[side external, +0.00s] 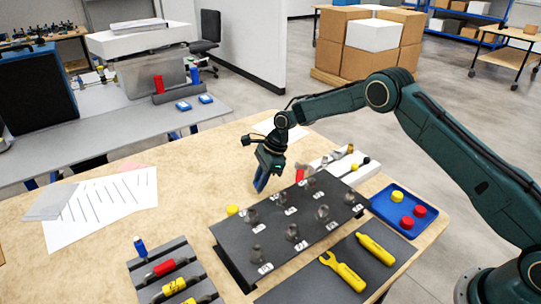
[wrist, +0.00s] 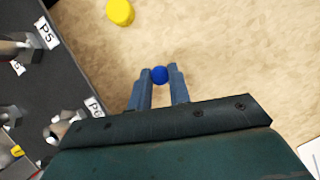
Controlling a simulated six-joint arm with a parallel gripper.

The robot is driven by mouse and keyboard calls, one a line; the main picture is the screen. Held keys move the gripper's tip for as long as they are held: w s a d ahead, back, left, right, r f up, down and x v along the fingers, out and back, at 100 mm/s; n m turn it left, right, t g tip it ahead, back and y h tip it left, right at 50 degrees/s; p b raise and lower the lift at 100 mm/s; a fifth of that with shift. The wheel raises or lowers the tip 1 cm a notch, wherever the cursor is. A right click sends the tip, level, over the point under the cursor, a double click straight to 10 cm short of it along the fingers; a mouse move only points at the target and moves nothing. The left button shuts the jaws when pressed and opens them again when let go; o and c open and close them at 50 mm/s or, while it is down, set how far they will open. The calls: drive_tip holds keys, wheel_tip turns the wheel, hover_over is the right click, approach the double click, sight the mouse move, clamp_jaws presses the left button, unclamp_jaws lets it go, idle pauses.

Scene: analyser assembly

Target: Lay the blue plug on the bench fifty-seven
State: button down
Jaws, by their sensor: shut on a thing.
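The blue plug (wrist: 159,75) shows as a round blue end between my two fingertips in the wrist view. My gripper (wrist: 160,78) is shut on it. In the side view my gripper (side external: 261,184) points down above the bench (side external: 190,150), close behind the far edge of the dark panel. I cannot make out the plug apart from the blue fingers there. In the wrist view bare bench lies behind the plug; I cannot tell how high the plug is above it.
A yellow plug (side external: 232,210) stands on the bench beside the dark panel (side external: 285,246), which carries several labelled fittings. A blue tray (side external: 386,219) holds red and yellow caps. A white bin (side external: 345,170), a tool mat (side external: 320,282) and a rack (side external: 150,258) stand nearby. Open bench lies left of my gripper.

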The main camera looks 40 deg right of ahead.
drive_tip(key=shift+f, duration=0.4)
drive_tip(key=shift+f, duration=0.1)
drive_tip(key=c, duration=1.3)
unclamp_jaws()
drive_tip(key=v, duration=1.2)
